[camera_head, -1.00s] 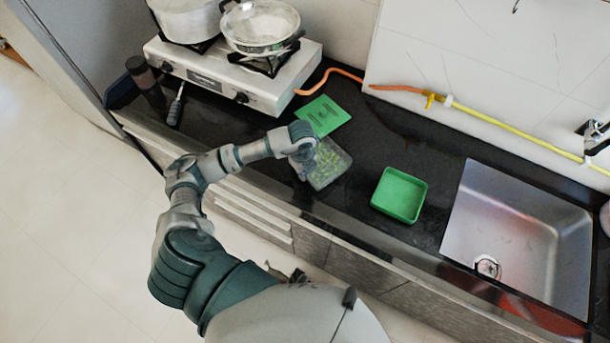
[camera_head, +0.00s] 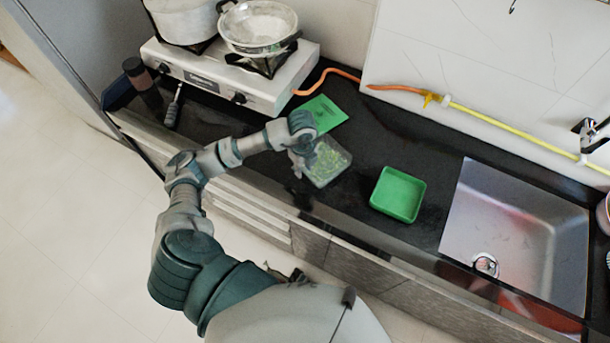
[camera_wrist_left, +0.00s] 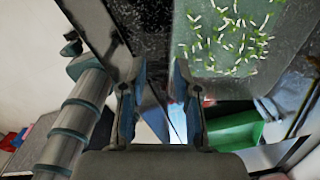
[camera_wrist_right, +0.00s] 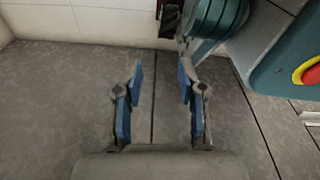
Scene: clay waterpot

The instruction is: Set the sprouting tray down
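The sprouting tray (camera_head: 331,164) is a clear, shallow box with green sprouts inside, and it appears to rest on the dark counter near its front edge. My left gripper (camera_head: 300,163) is at the tray's left side in the head view. In the left wrist view the tray (camera_wrist_left: 225,45) fills the upper right. My left fingers (camera_wrist_left: 160,100) are spread with a gap between them, and the tray lies beyond the right finger. Whether that finger touches the tray is unclear. My right gripper (camera_wrist_right: 160,95) is open and empty above the floor.
A green sheet or packet (camera_head: 324,113) lies behind the tray. An empty green tray (camera_head: 398,194) stands to its right, then the steel sink (camera_head: 520,230). A gas stove (camera_head: 225,75) with a pot and pan stands at the back left. The counter between the two trays is clear.

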